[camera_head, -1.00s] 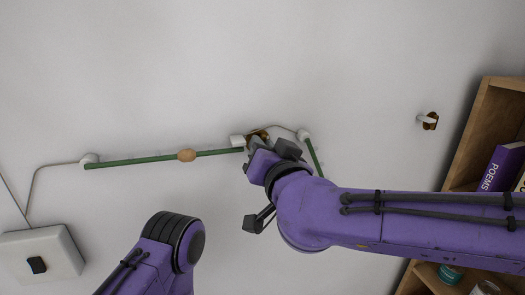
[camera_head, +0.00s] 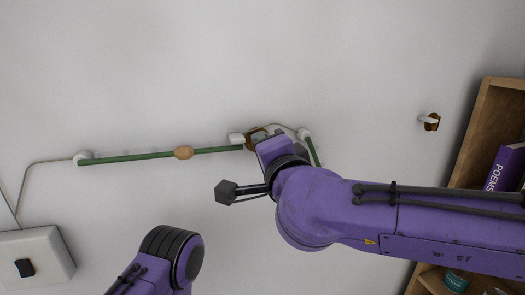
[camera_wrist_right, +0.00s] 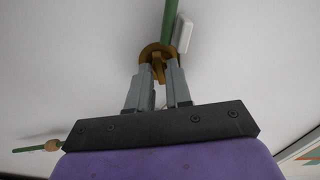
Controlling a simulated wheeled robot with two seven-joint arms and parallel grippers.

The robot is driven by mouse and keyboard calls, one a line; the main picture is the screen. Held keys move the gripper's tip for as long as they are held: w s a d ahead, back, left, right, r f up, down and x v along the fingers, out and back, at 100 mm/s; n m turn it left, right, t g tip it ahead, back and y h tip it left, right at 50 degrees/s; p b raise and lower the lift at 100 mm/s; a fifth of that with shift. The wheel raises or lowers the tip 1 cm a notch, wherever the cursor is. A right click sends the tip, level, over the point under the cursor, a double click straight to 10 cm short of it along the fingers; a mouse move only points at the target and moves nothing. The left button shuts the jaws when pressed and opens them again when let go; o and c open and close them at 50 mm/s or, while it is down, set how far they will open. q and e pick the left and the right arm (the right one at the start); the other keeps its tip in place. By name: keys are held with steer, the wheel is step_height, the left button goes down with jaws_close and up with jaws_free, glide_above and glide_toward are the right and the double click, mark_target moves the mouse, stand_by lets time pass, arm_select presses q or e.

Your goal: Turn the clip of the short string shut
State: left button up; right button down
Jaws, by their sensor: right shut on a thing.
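A brass clip (camera_head: 253,134) sits on the pale wall, at the right end of a green string with a wooden bead (camera_head: 183,152). A shorter green string (camera_head: 314,152) slants down to its right, partly hidden by my arm. In the right wrist view the brass clip (camera_wrist_right: 158,52) shows as a curved plate with a small lever (camera_wrist_right: 158,70). A green string (camera_wrist_right: 170,18) runs up from behind it. My right gripper (camera_wrist_right: 158,80) is shut on the lever, one grey finger on each side. In the head view my wrist hides the contact. My left gripper is out of view.
A white block (camera_head: 237,139) lies beside the clip. A white switch box (camera_head: 45,256) is at lower left. A wooden shelf (camera_head: 486,105) with books borders the right side.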

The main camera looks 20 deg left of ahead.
steer(key=shift+m, duration=0.5)
steer(key=shift+f, duration=0.1)
steer(key=c, duration=1.2)
jaws_free()
steer(key=shift+s, duration=0.1)
steer(key=b+v, duration=0.4)
steer(key=v, duration=0.6)
steer(key=shift+s+d, duration=0.2)
